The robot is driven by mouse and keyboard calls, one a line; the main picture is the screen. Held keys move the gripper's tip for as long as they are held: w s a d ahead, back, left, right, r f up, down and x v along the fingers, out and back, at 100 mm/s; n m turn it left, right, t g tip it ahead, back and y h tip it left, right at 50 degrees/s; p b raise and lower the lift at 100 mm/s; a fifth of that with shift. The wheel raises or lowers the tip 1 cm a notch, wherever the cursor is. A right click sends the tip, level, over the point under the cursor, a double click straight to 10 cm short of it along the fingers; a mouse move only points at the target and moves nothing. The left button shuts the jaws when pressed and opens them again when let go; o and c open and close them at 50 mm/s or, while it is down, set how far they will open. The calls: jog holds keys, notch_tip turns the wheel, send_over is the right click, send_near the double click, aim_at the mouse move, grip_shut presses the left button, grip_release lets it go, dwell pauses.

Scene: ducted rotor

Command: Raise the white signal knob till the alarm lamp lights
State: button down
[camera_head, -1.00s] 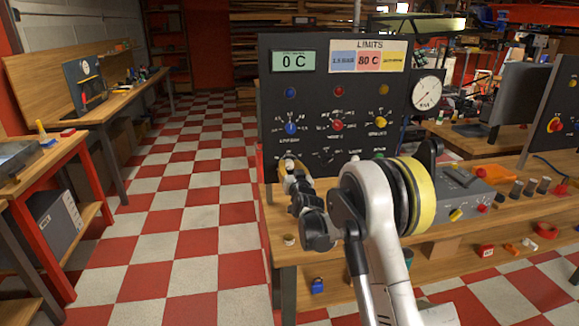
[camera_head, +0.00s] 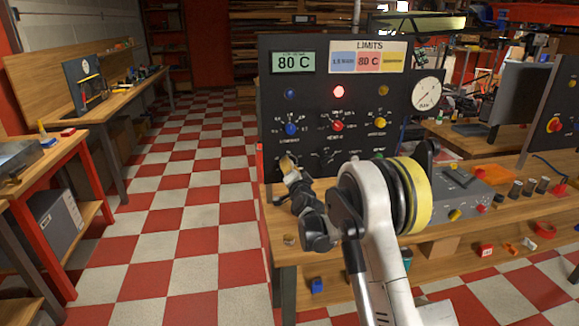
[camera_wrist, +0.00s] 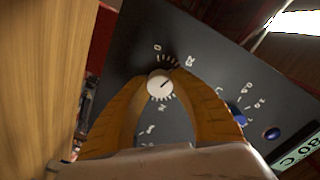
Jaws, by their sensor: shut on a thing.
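The white signal knob (camera_wrist: 159,84) sits low on the dark control panel (camera_head: 330,66) and has printed scale marks around it. My gripper (camera_wrist: 155,88) is shut on this knob, with an orange-brown finger on each side. In the head view my gripper (camera_head: 287,163) is at the panel's lower left, and the knob is hidden there. The red lamp (camera_head: 339,91) in the panel's middle is lit. The display (camera_head: 293,62) reads 80 C. The limits plate (camera_head: 368,56) has a red field marked 80 C.
Blue (camera_head: 291,129), red (camera_head: 337,126) and yellow (camera_head: 380,123) knobs sit above the white one's row. The blue lamp (camera_head: 290,93) and yellow lamp (camera_head: 383,90) look unlit. A round gauge (camera_head: 426,94) is at the panel's right edge. Open checkered floor (camera_head: 190,220) lies to the left.

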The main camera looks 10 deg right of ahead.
jog(key=shift+m, duration=0.9)
jog(key=c, duration=1.1)
grip_release()
jog(key=shift+o, duration=0.2)
jog(key=s, duration=1.2)
